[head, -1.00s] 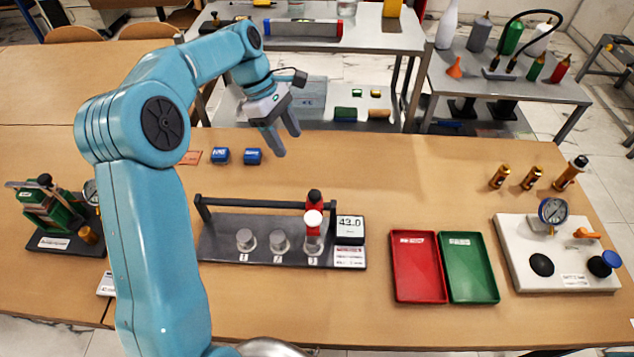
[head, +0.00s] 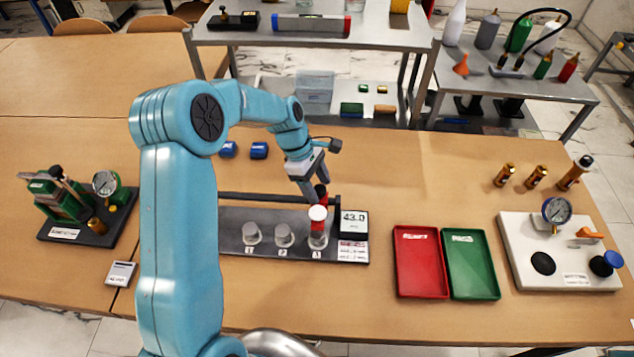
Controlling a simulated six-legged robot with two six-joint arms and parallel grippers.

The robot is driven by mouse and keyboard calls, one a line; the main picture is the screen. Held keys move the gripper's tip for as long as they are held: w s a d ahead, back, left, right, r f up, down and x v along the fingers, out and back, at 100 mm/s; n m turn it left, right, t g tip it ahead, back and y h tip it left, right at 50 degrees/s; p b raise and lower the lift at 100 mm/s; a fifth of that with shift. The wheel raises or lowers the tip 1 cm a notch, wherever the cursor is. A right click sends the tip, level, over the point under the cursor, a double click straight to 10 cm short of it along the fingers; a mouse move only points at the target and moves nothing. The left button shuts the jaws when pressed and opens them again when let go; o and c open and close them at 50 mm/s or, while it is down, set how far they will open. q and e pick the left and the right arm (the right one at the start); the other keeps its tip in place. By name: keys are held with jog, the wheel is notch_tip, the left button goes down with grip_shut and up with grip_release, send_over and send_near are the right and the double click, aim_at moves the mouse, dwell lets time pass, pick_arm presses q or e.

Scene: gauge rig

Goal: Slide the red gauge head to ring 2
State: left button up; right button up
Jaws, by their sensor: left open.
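The red gauge head (head: 317,226) stands on the rail of the dark gauge rig (head: 232,246), over ring 3 at the rig's right end. Its top is white, with a black knob behind. Ring 2 (head: 284,235) is left of it and ring 1 (head: 251,233) further left, each with a grey cylinder. The display (head: 354,222) beside the head reads 43.0. My left gripper (head: 316,192) is open, pointing down at the black knob; its fingertips are partly hidden, and I cannot tell if they touch it. My right gripper is not in view.
A red tray (head: 420,262) and a green tray (head: 470,264) lie right of the rig. A white gauge board (head: 520,270) is at far right, a green press (head: 62,205) at left. Two blue blocks (head: 259,151) lie behind the rig. The table between display and brass parts is clear.

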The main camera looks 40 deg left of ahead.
pick_arm(q)
jog(key=shift+d, duration=0.1)
grip_shut()
jog(key=s+a, duration=0.1)
jog(key=a, duration=0.1)
jog(key=s+a, duration=0.2)
jog(key=a, duration=0.1)
jog(key=s+a, duration=0.1)
jog(key=a, duration=0.1)
jog(key=shift+s+a, duration=0.3)
jog(key=shift+a, duration=0.1)
grip_release()
jog(key=shift+r, duration=0.1)
